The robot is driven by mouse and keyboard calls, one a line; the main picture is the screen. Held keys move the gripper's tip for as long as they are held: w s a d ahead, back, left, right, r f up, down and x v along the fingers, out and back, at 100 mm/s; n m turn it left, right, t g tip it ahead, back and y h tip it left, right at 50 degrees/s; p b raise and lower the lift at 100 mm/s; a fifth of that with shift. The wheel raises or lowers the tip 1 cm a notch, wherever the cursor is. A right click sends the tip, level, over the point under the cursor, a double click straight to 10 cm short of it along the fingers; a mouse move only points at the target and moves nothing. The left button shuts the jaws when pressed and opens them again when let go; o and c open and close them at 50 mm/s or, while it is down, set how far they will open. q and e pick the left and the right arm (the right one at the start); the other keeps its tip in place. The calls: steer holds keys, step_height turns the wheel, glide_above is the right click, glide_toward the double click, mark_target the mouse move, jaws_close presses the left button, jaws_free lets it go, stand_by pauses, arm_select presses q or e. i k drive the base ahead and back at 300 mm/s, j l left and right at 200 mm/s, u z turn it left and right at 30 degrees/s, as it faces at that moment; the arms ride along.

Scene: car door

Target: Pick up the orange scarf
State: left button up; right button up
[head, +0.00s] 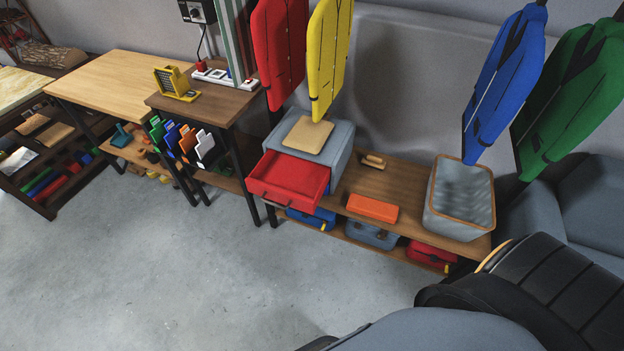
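An orange item (372,208), flat and block-shaped like a folded scarf, lies on the wooden bench top (400,180) near its front edge. It is between the open red drawer (290,179) and the grey basket (459,198), apart from both. Nothing rests on it. Neither of my grippers can be seen in the head view.
A small wooden piece (373,162) lies behind the orange item. Red, yellow, blue and green jackets hang above the bench. Bags, including a red one (430,255), sit on the lower shelf. A large dark ribbed shape fills the lower right. The floor (200,280) is clear.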

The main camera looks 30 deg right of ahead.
mark_target(372, 208)
steer(key=z, duration=1.5)
